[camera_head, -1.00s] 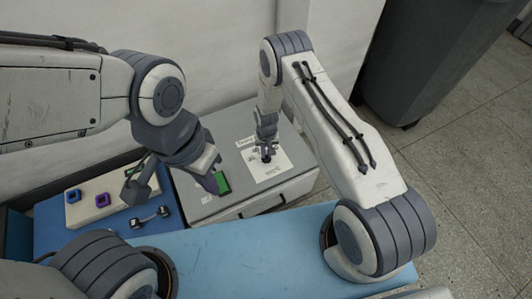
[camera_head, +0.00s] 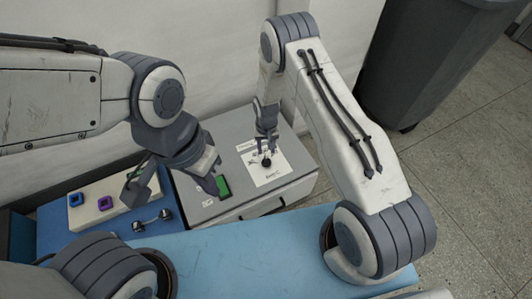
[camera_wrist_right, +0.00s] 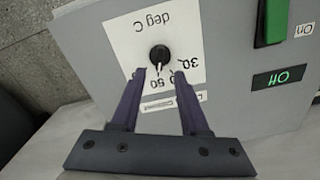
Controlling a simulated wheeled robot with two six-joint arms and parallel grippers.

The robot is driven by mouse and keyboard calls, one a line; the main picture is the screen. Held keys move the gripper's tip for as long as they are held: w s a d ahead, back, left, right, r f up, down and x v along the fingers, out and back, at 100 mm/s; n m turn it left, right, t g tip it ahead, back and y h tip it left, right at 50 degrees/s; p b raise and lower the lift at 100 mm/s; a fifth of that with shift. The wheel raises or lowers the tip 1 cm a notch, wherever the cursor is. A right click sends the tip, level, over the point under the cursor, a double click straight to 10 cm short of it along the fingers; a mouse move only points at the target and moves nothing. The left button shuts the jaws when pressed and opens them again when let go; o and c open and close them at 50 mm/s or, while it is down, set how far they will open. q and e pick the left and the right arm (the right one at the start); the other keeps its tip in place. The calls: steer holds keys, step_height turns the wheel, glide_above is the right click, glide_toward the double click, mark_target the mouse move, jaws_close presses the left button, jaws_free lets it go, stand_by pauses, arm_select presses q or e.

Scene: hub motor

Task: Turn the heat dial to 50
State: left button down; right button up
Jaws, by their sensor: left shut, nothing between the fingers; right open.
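The heat dial (camera_head: 267,162) is a small black knob on a white label marked "deg C" on the grey box. In the right wrist view the dial (camera_wrist_right: 159,54) appears upside down, with numbers including 30 and 50 along its lower side. Its light pointer mark faces down in that view, toward the 50. My right gripper (camera_head: 266,148) is open just above the dial, apart from it; its fingertips (camera_wrist_right: 160,72) show on either side below the knob in the wrist view. My left gripper (camera_head: 213,190) is shut and empty beside the green switch (camera_head: 223,186).
The grey box (camera_head: 225,130) also carries a lit green display (camera_wrist_right: 279,78). To its left, a pale block (camera_head: 90,215) with blue and purple pieces and a small metal part (camera_head: 150,221) lie on a blue surface. A dark bin (camera_head: 420,60) stands behind right.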

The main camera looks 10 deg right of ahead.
step_height(320, 180, up, 4)
steer(key=shift+p, duration=0.35)
